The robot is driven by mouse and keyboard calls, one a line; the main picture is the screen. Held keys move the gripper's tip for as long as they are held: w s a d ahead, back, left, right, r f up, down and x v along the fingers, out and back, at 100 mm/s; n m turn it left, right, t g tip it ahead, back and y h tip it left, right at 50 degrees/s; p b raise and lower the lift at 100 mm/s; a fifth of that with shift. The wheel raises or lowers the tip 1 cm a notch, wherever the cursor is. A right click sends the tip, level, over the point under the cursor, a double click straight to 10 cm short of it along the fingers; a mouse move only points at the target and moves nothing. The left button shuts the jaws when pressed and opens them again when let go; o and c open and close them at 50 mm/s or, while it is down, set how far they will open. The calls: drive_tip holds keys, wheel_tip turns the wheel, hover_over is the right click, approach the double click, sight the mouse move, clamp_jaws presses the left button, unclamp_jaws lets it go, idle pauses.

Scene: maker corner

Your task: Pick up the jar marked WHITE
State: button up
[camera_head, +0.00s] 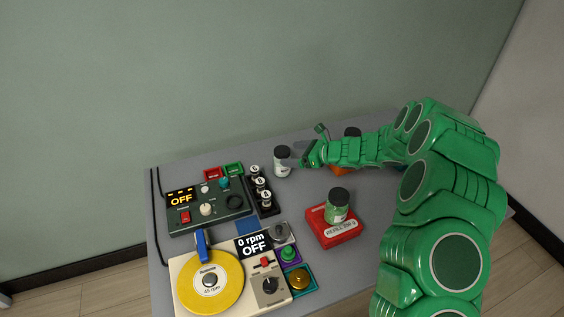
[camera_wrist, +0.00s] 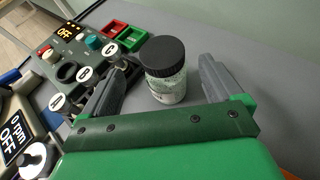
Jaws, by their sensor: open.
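A clear jar (camera_head: 282,163) with a black lid and pale contents stands upright on the grey table, near the back by the wall. Its label cannot be read. The same jar shows in the wrist view (camera_wrist: 165,75), upright between the two fingers of my gripper (camera_wrist: 158,88). The fingers are apart, one on each side, with visible gaps to the jar. In the head view my gripper (camera_head: 299,161) reaches in from the right, low beside the jar. A second jar (camera_head: 337,207), greenish with a dark lid, stands on a red block. Another dark-lidded jar (camera_head: 352,132) is partly hidden behind my arm.
A rack of round lettered pieces (camera_head: 262,190) stands left of the jar. Further left are a control box reading OFF (camera_head: 207,207), red (camera_head: 214,173) and green (camera_head: 233,168) trays, and a turntable (camera_head: 208,283). The red block (camera_head: 332,236) lies in front of my arm.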

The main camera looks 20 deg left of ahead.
sight(278, 153)
drive_tip(key=shift+x, duration=3.65)
drive_tip(key=shift+w, duration=0.15)
drive_tip(key=c, duration=1.3)
